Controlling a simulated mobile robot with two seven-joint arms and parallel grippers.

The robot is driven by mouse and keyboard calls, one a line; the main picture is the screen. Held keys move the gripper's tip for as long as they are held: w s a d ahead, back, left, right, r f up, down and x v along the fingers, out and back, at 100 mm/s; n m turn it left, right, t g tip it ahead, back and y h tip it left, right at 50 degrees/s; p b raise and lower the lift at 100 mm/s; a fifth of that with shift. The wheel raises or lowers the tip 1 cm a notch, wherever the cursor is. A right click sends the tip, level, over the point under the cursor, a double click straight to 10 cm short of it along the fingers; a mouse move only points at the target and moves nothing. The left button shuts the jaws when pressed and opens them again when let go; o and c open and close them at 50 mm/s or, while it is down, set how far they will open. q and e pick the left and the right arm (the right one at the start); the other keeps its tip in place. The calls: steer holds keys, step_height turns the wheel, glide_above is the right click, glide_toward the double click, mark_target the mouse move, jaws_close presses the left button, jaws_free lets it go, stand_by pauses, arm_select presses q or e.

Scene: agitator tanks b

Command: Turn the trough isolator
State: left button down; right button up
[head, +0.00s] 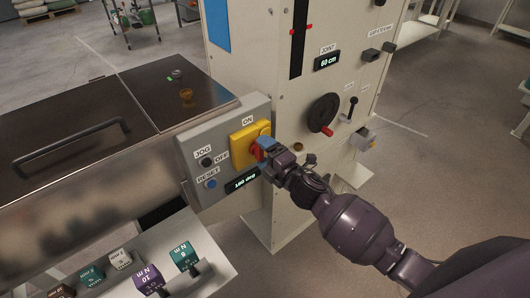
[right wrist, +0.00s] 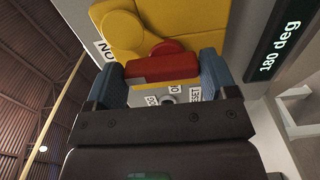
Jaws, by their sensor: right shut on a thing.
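The trough isolator is a yellow plate (head: 239,155) with a red handle (head: 255,152), on a grey control box (head: 199,142) on the trough's right side. My right gripper (head: 265,148) is at the handle and partly hides it. In the right wrist view, the blue fingers of my gripper (right wrist: 160,82) stand on both sides of the red handle (right wrist: 162,66), shut on it. The yellow plate (right wrist: 198,18) lies behind. A display (right wrist: 279,42) beside it reads 180 deg. My left gripper is not in view.
JOG (head: 207,162) and RESET (head: 210,184) buttons sit left of the isolator. A pale panel column (head: 290,165) with a black handwheel (head: 323,112) stands close to the right. The trough lid (head: 60,125) has a long handle. Several labelled blocks (head: 148,279) lie on a front shelf.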

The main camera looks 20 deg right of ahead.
stand_by(0.3)
steer(key=o, duration=0.8)
steer(key=shift+o, duration=0.2)
steer(key=v, duration=1)
steer(key=shift+s, duration=0.4)
steer(key=shift+d, duration=0.15)
